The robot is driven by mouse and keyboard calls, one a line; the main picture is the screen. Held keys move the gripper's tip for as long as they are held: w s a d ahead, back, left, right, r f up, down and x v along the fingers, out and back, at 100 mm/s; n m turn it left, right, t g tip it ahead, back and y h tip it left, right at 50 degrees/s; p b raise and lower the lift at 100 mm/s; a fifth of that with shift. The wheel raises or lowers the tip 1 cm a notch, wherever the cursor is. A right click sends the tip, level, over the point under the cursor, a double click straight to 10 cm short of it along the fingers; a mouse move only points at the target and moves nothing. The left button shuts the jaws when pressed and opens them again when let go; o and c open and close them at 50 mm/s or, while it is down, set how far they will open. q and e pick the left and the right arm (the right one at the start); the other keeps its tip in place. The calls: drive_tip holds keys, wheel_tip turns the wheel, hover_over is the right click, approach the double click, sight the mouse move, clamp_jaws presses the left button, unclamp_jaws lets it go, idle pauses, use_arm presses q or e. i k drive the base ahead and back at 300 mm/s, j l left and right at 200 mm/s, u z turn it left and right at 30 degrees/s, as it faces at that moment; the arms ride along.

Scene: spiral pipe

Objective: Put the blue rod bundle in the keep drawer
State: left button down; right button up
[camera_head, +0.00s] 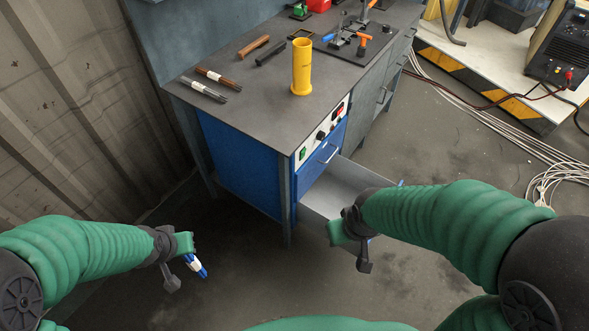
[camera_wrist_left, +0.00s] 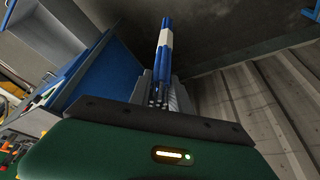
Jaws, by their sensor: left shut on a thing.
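The blue rod bundle (camera_head: 197,266), with a white band, is held in my left gripper (camera_head: 188,256), low over the floor to the left of the workbench. In the left wrist view the bundle (camera_wrist_left: 163,52) sticks out from between the shut jaws. An open grey drawer (camera_head: 345,183) extends from the blue cabinet; its visible interior looks empty. Whether it is the keep drawer cannot be read. My right gripper (camera_head: 351,232) is at the drawer's front end and hides part of it. Whether its jaws are shut or touching the drawer cannot be told.
The workbench (camera_head: 262,105) carries a yellow cylinder (camera_head: 301,68), a white-banded dark bundle (camera_head: 203,90), a brown bundle (camera_head: 217,79) and several tools. A corrugated wall (camera_head: 85,95) stands at the left. Floor is clear between my arms. Cables (camera_head: 500,130) lie at the right.

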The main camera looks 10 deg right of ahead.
sight(337, 209)
drive_tip(key=z, duration=1.45)
drive_tip(key=i+j+z, duration=0.65)
drive_tip(key=j, duration=0.25)
drive_tip(key=i+j, duration=0.3)
